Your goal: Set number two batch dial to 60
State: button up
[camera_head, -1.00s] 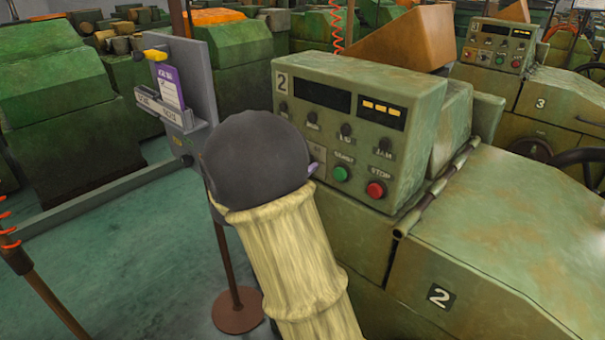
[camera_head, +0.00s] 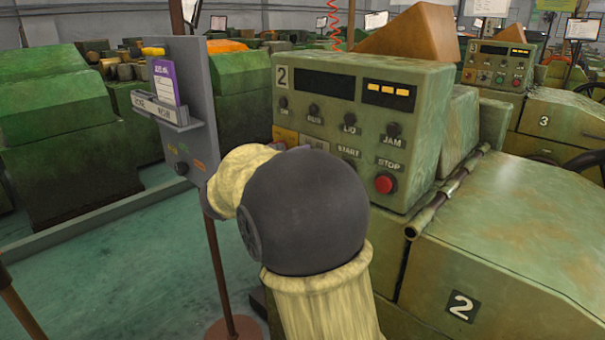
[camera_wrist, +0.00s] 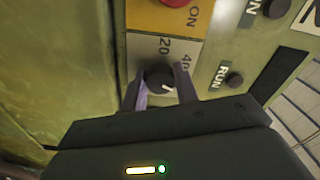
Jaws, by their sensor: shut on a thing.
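The batch dial (camera_wrist: 160,78) is a small black knob with a white pointer mark, on a grey plate (camera_wrist: 143,52) in the wrist view. The figure 20 and part of another figure show on the plate; 60 is not visible. My gripper (camera_wrist: 161,82) has its two purple fingers on either side of the knob, shut on it. In the head view, the panel of machine number two (camera_head: 350,118) faces me. My dark wrist and pale sleeve cover the dial and my gripper there.
Above the dial, a yellow plate (camera_wrist: 150,15) carries a red button (camera_wrist: 174,2). A RUN knob (camera_wrist: 234,79) lies to the right. In the head view, the red STOP button (camera_head: 385,183) is beside my arm. A grey card holder (camera_head: 190,100) stands left.

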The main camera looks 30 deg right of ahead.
jog(key=shift+f+m+b, duration=0.1)
jog(key=shift+m+b, duration=0.3)
jog(key=o, duration=1)
jog(key=shift+a, duration=0.15)
jog(key=p+v, duration=0.1)
jog(key=v, duration=1.6)
jog(key=shift+s, duration=0.1)
